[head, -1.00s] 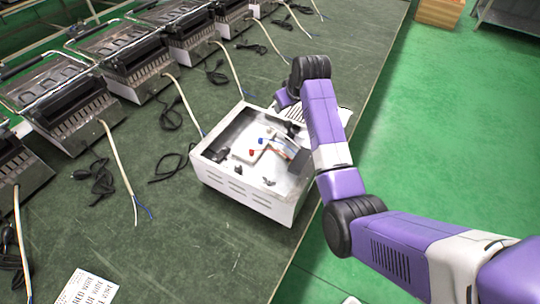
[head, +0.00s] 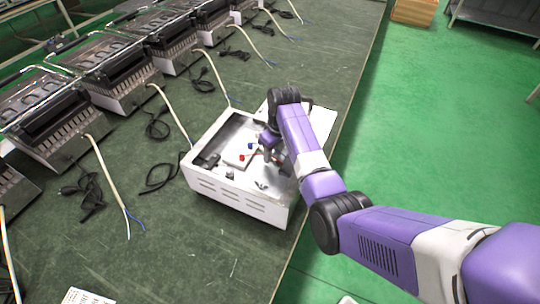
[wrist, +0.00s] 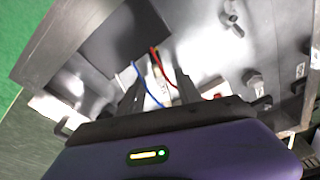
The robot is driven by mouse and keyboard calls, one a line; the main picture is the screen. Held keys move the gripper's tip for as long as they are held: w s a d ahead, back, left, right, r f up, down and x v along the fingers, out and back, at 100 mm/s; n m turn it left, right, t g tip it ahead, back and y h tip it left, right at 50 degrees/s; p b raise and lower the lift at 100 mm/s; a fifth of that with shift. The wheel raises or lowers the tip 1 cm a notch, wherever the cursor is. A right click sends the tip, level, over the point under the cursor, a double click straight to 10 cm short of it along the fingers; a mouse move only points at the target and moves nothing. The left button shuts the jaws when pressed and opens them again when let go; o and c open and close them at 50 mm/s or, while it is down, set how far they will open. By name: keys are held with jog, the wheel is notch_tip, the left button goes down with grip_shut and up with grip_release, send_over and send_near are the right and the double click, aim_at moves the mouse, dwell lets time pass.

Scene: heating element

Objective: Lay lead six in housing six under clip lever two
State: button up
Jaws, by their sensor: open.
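The open white metal housing (head: 228,194) stands on the bench in the head view, its number unreadable. Inside it, a pale block carries a red lever (head: 241,158) and a blue lever (head: 251,146); I cannot tell which is lever two. My gripper (wrist: 160,88) is open, its two dark fingers inside the housing. It is partly hidden by my arm in the head view. In the wrist view, a blue wire (wrist: 147,85) and a red wire (wrist: 159,63) with a pale part run between the fingers. I cannot tell whether this is lead six.
A row of similar appliances (head: 113,75) with pale cables (head: 107,168) and dark cords lines the left of the green bench. A white lid-like panel (head: 322,125) lies behind the housing. A printed sheet (head: 86,297) lies at the front. The bench in front of the housing is clear.

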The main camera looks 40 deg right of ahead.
jog(key=shift+f, duration=0.45)
grip_shut()
